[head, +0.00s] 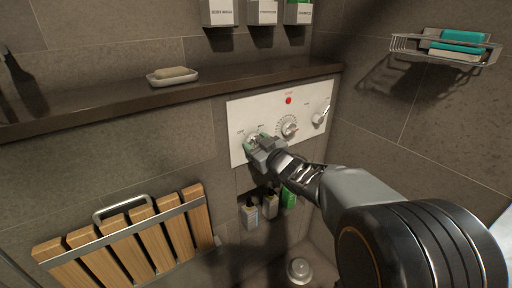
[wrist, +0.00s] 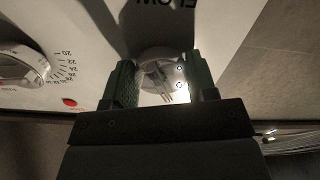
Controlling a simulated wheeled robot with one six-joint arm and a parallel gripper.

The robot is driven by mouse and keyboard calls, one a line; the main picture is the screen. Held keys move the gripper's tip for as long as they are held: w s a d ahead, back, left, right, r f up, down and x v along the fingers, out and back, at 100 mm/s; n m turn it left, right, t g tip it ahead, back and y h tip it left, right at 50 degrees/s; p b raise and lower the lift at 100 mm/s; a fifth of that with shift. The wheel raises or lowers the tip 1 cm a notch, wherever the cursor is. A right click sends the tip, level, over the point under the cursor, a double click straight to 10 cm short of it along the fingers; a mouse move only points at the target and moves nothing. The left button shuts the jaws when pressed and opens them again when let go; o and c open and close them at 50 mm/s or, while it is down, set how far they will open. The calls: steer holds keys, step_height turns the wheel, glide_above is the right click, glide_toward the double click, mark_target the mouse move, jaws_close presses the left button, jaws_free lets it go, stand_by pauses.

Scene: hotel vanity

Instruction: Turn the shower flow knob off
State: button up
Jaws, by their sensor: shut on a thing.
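The shower flow knob is a round light metal knob (wrist: 158,62) on the white control panel (head: 236,110). In the wrist view it sits between my green finger pads, below inverted "FLOW" lettering. My gripper (head: 257,142) is at the left knob of the panel in the head view, shut on it. The gripper also shows in the wrist view (wrist: 160,82). The fingers largely cover this knob in the head view, so its turn angle is hard to tell.
A temperature dial (head: 289,126) and another knob (head: 320,115) are to the right on the panel, with a red dot (head: 288,100) above. A shelf ledge (head: 120,100) runs above. A folded wooden seat (head: 130,240) is at lower left.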

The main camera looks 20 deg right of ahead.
steer(key=shift+r+n+b, duration=0.2)
steer(key=shift+n+b, duration=0.7)
steer(key=shift+n, duration=0.9)
steer(key=shift+d, duration=0.1)
steer(key=o, duration=0.9)
steer(key=shift+f, duration=0.1)
steer(key=p+v, duration=0.3)
steer(key=v, duration=1.1)
steer(key=shift+w+r, duration=0.1)
steer(key=shift+r, duration=0.15)
